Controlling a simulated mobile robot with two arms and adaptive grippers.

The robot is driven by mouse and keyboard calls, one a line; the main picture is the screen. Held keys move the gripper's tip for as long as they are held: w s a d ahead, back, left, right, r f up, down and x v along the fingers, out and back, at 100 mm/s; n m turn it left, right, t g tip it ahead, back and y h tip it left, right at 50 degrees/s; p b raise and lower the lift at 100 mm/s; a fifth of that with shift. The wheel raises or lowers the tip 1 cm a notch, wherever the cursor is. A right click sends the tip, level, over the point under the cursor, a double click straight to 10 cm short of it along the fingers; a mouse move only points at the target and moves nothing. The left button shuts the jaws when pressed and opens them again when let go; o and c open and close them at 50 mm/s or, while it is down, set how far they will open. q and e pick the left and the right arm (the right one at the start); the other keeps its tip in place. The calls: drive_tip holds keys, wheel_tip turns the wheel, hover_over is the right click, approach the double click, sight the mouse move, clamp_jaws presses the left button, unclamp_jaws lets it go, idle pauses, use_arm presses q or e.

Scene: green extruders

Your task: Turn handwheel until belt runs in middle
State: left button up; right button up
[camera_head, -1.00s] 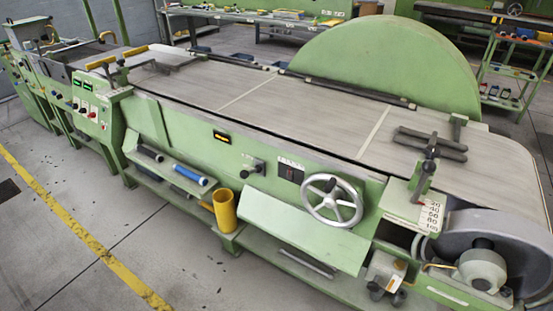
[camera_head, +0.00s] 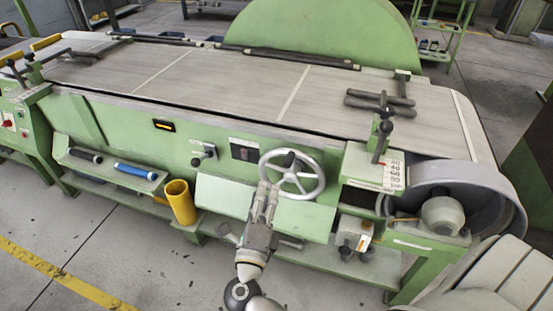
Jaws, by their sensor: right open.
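The silver handwheel (camera_head: 303,186) is mounted on the front of the green machine, with a dark knob at its upper rim. My right gripper (camera_head: 267,188) reaches up from below, with its fingertips overlapping the wheel's lower left rim in the picture. It is open, with its fingers close together from this angle; I cannot tell if they touch the rim. The wide grey belt (camera_head: 230,88) runs along the machine top and carries pale cross seams. The scale (camera_head: 393,172) with numbers is right of the wheel, near the drum (camera_head: 484,186). My left gripper is not in view.
A sloped green panel (camera_head: 225,197) lies below and left of the wheel. A yellow cylinder (camera_head: 180,202) and a blue roll (camera_head: 135,170) are further left. A small box (camera_head: 354,232) sits below the scale. Grey floor in front is clear.

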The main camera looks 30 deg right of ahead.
sight(286, 166)
drive_tip(key=w+d+r+m+g, duration=0.1)
drive_tip(key=w+d, duration=0.1)
drive_tip(key=d, duration=0.1)
drive_tip(key=w+d+m+g+p, duration=0.1)
drive_tip(key=d+m, duration=0.1)
drive_tip(key=d, duration=0.1)
drive_tip(key=w+d+r+m+g+h, duration=0.1)
drive_tip(key=w+d+m, duration=0.1)
drive_tip(key=d, duration=0.2)
drive_tip(key=shift+w+r+p, duration=0.3)
drive_tip(key=shift+w+p, duration=0.05)
drive_tip(key=shift+p, duration=0.05)
clamp_jaws()
